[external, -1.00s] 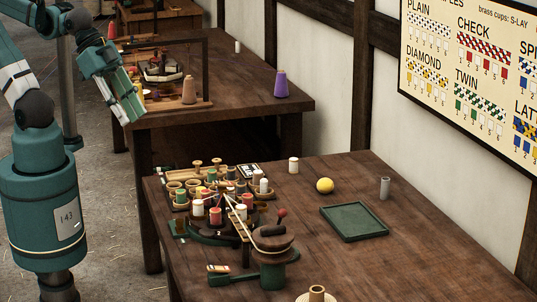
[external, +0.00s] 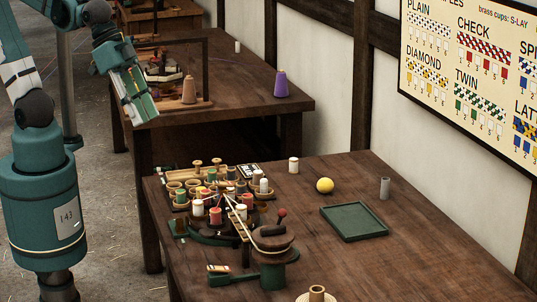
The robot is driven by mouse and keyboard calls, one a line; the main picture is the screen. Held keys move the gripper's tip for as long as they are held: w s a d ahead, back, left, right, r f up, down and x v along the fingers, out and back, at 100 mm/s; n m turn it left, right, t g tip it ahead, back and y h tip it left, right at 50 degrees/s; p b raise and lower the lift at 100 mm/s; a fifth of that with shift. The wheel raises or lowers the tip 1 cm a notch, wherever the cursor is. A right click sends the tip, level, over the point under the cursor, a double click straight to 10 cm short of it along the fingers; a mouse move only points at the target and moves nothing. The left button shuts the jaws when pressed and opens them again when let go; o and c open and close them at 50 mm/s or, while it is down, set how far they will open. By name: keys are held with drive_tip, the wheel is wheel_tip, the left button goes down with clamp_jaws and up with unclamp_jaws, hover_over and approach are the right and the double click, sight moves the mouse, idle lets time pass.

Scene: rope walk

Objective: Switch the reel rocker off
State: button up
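The rope machine (external: 212,239) stands on the near table, with a round, dark-topped reel (external: 272,238) on a green base at its front. A red-knobbed lever (external: 282,213) rises behind the reel. No rocker switch can be made out clearly at this size, so its position cannot be told. My gripper (external: 148,112) hangs in the air at upper left, pointing down, in front of the back table's near edge in the picture. It is well apart from the reel. Its fingertips are too small and edge-on to show whether they are open.
Wooden cups and several spools (external: 198,207) crowd the machine's back. A green tray (external: 354,222), yellow ball (external: 325,185), grey cylinder (external: 384,188) and white spool (external: 293,165) stand right. A wooden spool holder (external: 316,295) is at the front edge. The table's right front is clear.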

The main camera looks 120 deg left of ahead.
drive_tip(key=w+d+f+n+g, duration=0.1)
drive_tip(key=w+d+n+g, duration=0.15)
drive_tip(key=w, duration=0.65)
drive_tip(key=n+g+p, duration=0.1)
drive_tip(key=n+g, duration=0.3)
drive_tip(key=n, duration=0.1)
approach(209, 273)
drive_tip(key=shift+s+t, duration=0.2)
drive_tip(key=shift+t, duration=0.05)
drive_tip(key=shift+d+f, duration=0.1)
drive_tip(key=shift+f, duration=0.25)
drive_tip(key=shift+f, duration=0.1)
drive_tip(key=shift+f+b, duration=0.35)
drive_tip(key=shift+f, duration=3.45)
drive_tip(key=shift+c, duration=0.7)
drive_tip(key=c, duration=0.7)
